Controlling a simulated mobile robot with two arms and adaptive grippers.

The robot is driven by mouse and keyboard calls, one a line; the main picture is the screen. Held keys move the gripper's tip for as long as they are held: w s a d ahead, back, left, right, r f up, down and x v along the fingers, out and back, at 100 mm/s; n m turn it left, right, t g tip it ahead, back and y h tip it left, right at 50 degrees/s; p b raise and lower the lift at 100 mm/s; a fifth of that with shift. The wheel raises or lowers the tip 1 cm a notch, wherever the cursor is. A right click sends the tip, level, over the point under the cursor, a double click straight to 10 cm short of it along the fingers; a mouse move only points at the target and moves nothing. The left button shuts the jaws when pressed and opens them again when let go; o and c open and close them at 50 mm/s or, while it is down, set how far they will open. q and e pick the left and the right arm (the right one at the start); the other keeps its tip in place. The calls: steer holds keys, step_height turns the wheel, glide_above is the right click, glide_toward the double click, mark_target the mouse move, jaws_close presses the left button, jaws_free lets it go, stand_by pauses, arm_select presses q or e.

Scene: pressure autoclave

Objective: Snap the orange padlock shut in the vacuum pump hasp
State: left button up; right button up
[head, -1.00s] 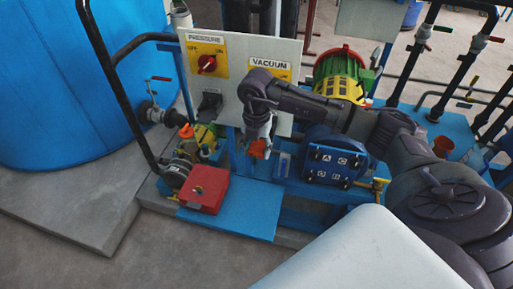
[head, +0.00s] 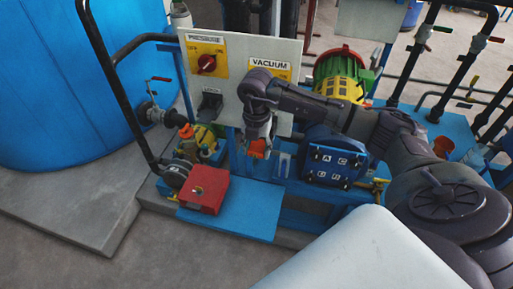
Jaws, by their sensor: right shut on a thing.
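An orange padlock (head: 257,148) shows at the lower end of my right gripper (head: 258,137), in front of the lower edge of the control panel (head: 225,95). The right gripper is shut on it and points down. The vacuum section, labelled VACUUM (head: 268,63), is at the panel's upper right, partly covered by my right arm. The hasp is hidden behind the arm and gripper, so I cannot tell whether the padlock's shackle passes through it. My left gripper is not in view.
A red box (head: 204,190) sits on a blue platform (head: 235,218) below the panel. A blue motor unit (head: 334,160) and a green-yellow motor (head: 340,75) stand at right. A black handrail (head: 108,75) and blue tank (head: 75,80) are at left.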

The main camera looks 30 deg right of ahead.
steer(key=shift+w+d+b, duration=0.45)
steer(key=shift+w+d, duration=0.3)
steer(key=shift+d, duration=0.1)
stand_by(0.5)
steer(key=shift+w+d+r, duration=0.15)
stand_by(0.3)
steer(key=shift+a, duration=0.2)
steer(key=shift+s+a+p, duration=0.3)
steer(key=shift+s+a, duration=0.05)
steer(key=shift+s, duration=0.25)
steer(key=shift+a, duration=0.15)
stand_by(0.5)
steer(key=shift+w+d+b, duration=0.4)
steer(key=shift+w+d, duration=0.05)
steer(key=shift+d, duration=0.05)
stand_by(1.1)
steer(key=shift+w+d, duration=0.15)
steer(key=shift+d, duration=0.05)
steer(key=shift+a, duration=0.2)
stand_by(0.4)
